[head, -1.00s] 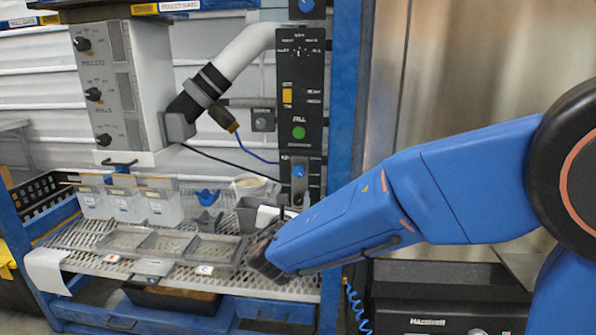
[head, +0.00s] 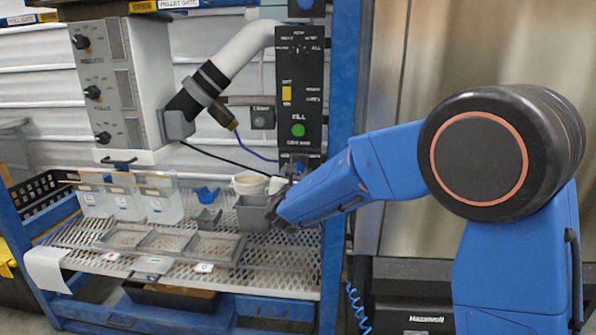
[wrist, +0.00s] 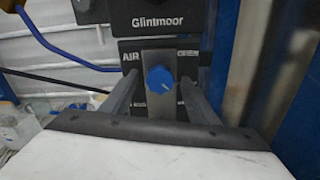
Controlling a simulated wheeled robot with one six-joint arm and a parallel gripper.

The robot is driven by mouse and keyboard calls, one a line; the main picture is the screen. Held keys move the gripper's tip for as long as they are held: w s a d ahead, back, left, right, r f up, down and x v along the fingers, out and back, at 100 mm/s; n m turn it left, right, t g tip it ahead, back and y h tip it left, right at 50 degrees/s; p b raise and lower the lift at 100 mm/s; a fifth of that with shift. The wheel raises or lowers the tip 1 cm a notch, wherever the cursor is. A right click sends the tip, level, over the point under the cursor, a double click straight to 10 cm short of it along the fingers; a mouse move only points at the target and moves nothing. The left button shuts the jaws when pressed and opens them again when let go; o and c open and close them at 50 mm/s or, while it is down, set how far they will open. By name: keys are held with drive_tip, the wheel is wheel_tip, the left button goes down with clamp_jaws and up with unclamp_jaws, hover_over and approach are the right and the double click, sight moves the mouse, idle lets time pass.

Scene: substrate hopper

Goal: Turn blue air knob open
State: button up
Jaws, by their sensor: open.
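The blue air knob (wrist: 160,78) sits on a grey plate in the wrist view, under a black panel (wrist: 160,22) lettered "Glintmoor". "AIR" is lettered to its left and "OPEN" to its right. My gripper (wrist: 158,88) is open, with one finger on each side of the knob in the picture; I cannot tell whether the fingertips reach its depth, and I see no contact. In the head view my gripper (head: 280,212) is in front of the lower end of the black control panel (head: 300,95), and the knob cannot be made out there.
A blue frame post (head: 343,110) stands right of the panel. A blue hose (wrist: 75,58) and a black cable run left of the knob.

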drive_tip(key=shift+w, duration=1.1)
drive_tip(key=c, duration=1)
drive_tip(key=shift+c, duration=0.2)
